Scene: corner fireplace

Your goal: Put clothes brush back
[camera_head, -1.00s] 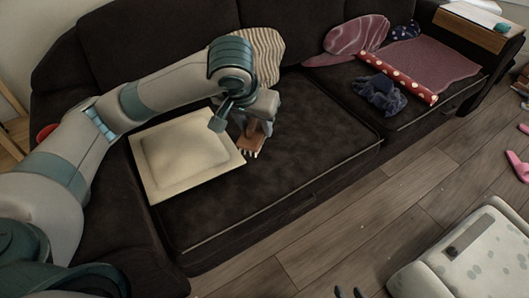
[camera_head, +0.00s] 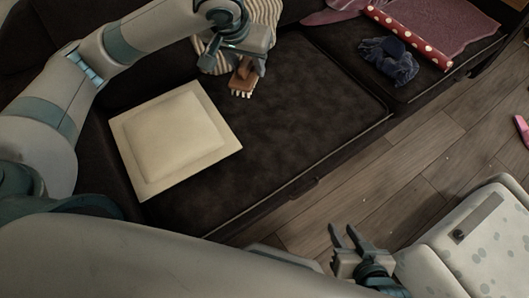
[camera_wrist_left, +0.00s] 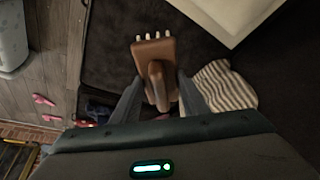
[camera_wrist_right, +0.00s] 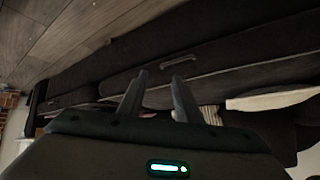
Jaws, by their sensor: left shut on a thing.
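The clothes brush (camera_head: 243,80) has a brown wooden back and handle with pale bristle tufts. My left gripper (camera_head: 247,66) is shut on it and holds it above the dark sofa seat. In the left wrist view the brush (camera_wrist_left: 153,53) sits between the fingers (camera_wrist_left: 157,92), its bristled end pointing away from the wrist. My right gripper (camera_head: 347,240) is open and empty above the floor, in front of the sofa. In the right wrist view its two fingers (camera_wrist_right: 154,97) stand apart with nothing between them.
A cream square cushion (camera_head: 172,140) lies on the sofa seat (camera_head: 300,120). A striped cushion (camera_head: 262,18) is behind my left gripper. Dark blue cloth (camera_head: 388,62) and a red dotted roll (camera_head: 408,38) lie on the right seat. A spotted white ottoman (camera_head: 470,250) stands on the wooden floor.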

